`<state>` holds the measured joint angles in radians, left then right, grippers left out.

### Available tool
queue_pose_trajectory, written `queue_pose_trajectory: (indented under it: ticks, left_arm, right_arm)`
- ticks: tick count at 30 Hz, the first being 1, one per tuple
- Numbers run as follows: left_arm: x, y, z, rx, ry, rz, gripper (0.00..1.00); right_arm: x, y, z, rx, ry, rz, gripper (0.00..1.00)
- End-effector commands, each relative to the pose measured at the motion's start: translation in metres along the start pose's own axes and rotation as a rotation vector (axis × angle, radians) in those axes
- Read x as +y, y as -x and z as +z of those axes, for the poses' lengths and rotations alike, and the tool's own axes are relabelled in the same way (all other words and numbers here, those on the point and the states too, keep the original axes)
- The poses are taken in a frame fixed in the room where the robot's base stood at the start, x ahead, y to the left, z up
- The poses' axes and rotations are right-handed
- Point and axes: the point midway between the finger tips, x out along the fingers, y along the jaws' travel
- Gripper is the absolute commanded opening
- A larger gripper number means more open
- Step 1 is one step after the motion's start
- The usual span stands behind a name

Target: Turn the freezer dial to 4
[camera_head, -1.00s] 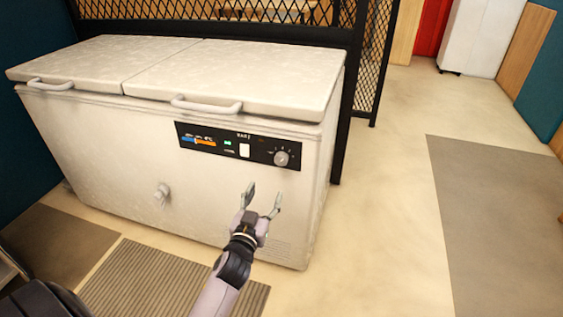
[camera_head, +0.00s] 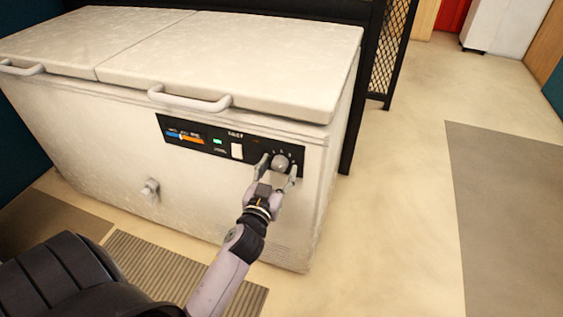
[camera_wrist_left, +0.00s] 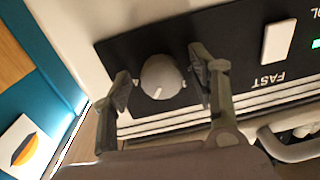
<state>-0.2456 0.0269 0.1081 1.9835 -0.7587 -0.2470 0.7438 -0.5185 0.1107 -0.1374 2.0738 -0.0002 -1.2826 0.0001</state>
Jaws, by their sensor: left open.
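The white chest freezer (camera_head: 230,200) has a black control panel (camera_head: 200,148) on its front. The round grey freezer dial (camera_head: 280,161) sits at the right end of this panel. My left gripper (camera_head: 277,168) is open, with one finger on each side of the dial. The left wrist view shows the dial (camera_wrist_left: 161,77) between the two open fingers (camera_wrist_left: 160,85), with visible gaps beside it. A pale pointer mark shows on the dial, but I cannot read which number it points at. My right gripper is not in view.
The panel also has a white switch (camera_head: 237,151) labelled FAST and a green light. A lid handle (camera_head: 190,100) sticks out above the panel. A drain knob (camera_head: 150,190) is lower left. The floor (camera_head: 400,200) to the right is clear.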

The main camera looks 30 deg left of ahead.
Motion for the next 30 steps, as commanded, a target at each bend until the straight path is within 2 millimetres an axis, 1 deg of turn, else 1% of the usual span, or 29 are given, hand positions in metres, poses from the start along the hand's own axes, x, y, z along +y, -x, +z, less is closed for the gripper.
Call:
queue_pose_trajectory:
  ticks: [8, 30]
  left_arm:
    - [0.0000, 0.0004, 0.0000, 0.000, 0.000, 0.000, 0.54]
    - [0.0002, 0.0003, -0.0002, 0.001, 0.000, 0.000, 0.06]
  right_arm:
    - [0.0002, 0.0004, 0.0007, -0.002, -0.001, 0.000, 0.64]
    - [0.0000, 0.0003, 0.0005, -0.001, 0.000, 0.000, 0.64]
